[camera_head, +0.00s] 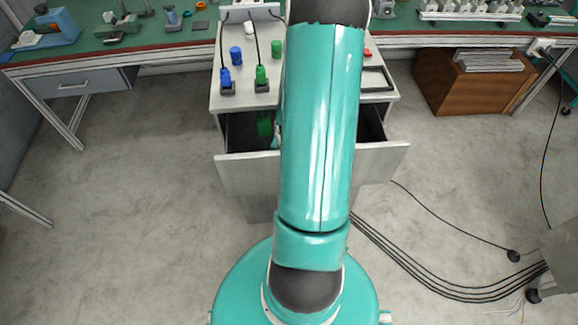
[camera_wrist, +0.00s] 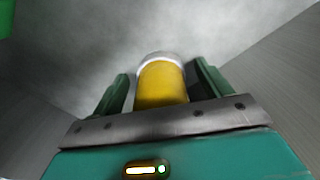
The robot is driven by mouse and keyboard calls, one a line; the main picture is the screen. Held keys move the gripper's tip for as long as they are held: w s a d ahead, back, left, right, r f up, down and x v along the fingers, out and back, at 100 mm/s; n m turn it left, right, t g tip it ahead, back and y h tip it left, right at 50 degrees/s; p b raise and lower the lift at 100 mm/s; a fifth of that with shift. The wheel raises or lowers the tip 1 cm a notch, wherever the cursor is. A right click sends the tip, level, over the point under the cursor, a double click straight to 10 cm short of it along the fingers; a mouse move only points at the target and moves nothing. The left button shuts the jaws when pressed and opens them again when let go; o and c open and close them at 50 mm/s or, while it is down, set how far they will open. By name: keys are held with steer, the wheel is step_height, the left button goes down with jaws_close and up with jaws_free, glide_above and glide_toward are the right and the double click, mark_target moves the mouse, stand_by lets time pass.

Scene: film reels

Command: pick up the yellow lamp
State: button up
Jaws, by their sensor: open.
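The yellow lamp (camera_wrist: 160,86) shows in the wrist view as a yellow cylinder with a pale, clear-looking rim at its far end. My gripper (camera_wrist: 161,73) has its two dark green fingers apart, one on each side of the lamp. The lamp lies between the fingers; I cannot tell whether either finger touches it. Grey walls rise on both sides in the wrist view. In the head view my arm hides the lamp and the gripper, over the open drawer (camera_head: 236,168) of the white cabinet.
A green object (camera_head: 264,124) stands in the drawer, left of my arm. Blue lamps (camera_head: 225,77) and green lamps (camera_head: 261,75) stand on the cabinet top (camera_head: 236,103). A green workbench (camera_head: 150,41) runs behind. A brown box (camera_head: 445,88) and cables lie to the right.

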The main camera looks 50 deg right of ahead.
steer(key=c, duration=1.1)
steer(key=shift+r, duration=0.15)
